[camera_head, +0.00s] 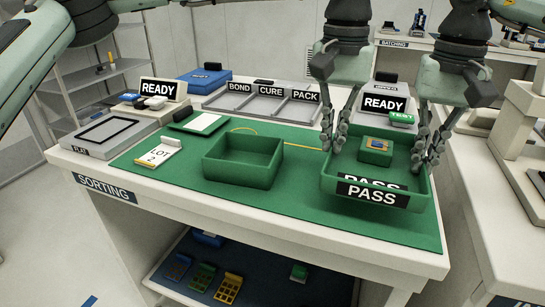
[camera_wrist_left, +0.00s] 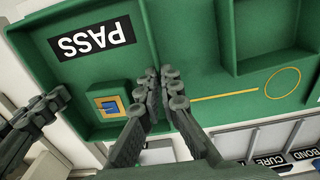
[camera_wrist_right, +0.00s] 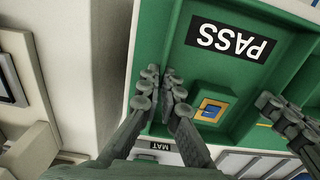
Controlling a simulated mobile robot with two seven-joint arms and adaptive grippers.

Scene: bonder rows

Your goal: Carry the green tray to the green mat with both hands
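The green tray (camera_head: 328,186) with PASS labels is at the right of the green mat (camera_head: 290,218) on the sorting table. A small green block with a yellow and blue chip (camera_head: 377,146) is inside it. My left gripper (camera_head: 335,138) is shut on the tray's left wall; the wall runs between its fingers in the left wrist view (camera_wrist_left: 162,88). My right gripper (camera_head: 427,150) is shut on the right wall, which shows between its fingers in the right wrist view (camera_wrist_right: 160,92). I cannot tell whether the tray's underside touches the mat.
A second, empty green tray (camera_head: 230,175) stands on the mat to the left. A LOT 2 card (camera_head: 158,155), a flat green plate (camera_head: 185,127) and a READY stand (camera_head: 384,103) are nearby. The mat's front middle is bare.

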